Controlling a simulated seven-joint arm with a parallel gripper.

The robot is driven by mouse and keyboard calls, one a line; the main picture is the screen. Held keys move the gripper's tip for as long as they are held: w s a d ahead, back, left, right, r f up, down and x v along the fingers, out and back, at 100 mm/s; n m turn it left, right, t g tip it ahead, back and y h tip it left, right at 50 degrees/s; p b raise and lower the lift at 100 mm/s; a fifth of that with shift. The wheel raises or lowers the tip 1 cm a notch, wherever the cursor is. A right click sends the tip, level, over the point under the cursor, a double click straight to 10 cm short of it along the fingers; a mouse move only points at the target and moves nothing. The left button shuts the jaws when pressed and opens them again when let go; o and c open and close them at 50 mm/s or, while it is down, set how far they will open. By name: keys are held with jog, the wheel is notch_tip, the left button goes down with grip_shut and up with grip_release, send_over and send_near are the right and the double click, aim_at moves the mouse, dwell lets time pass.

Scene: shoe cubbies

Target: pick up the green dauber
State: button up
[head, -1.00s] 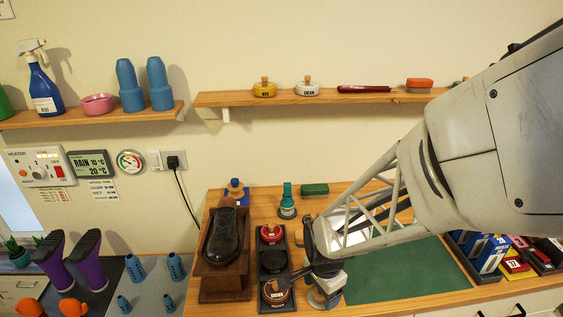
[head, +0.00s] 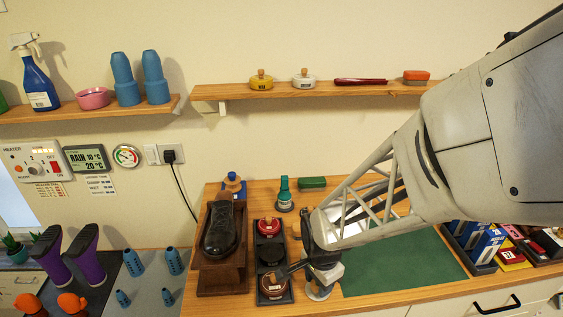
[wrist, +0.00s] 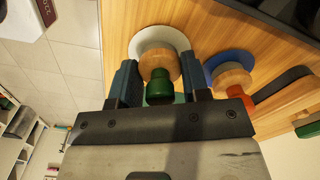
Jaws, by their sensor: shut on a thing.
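The green dauber (wrist: 159,86) shows in the wrist view as a dark green knob on a wooden collar, with a white disc (wrist: 160,43) behind it. My gripper (wrist: 160,78) has one finger on each side of the knob and collar and is shut on it. In the head view my gripper is low, just right of the narrow dark tray, and my wrist hides most of what it holds. A teal-green bottle-like piece (head: 284,193) stands apart at the back of the bench.
A blue disc with a wooden collar and orange knob (wrist: 236,80) is close to my right finger. The dark tray (head: 259,294) holds round tins, beside a shoe on a wooden stand (head: 222,281). A green mat (head: 400,271) lies right, largely clear. A shelf (head: 345,91) runs above.

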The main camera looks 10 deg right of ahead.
jog(key=shift+r, duration=0.1)
jog(key=shift+r, duration=0.45)
jog(key=r, duration=0.2)
jog(key=shift+s+r, duration=0.2)
jog(key=shift+r, duration=0.1)
jog(key=s+d+r, duration=0.1)
jog(key=s, duration=1.4)
jog(key=shift+s+d, duration=0.25)
jog(key=shift+s, duration=0.05)
jog(key=shift+r, duration=0.1)
jog(key=shift+o, duration=1.1)
jog(key=shift+c, duration=0.7)
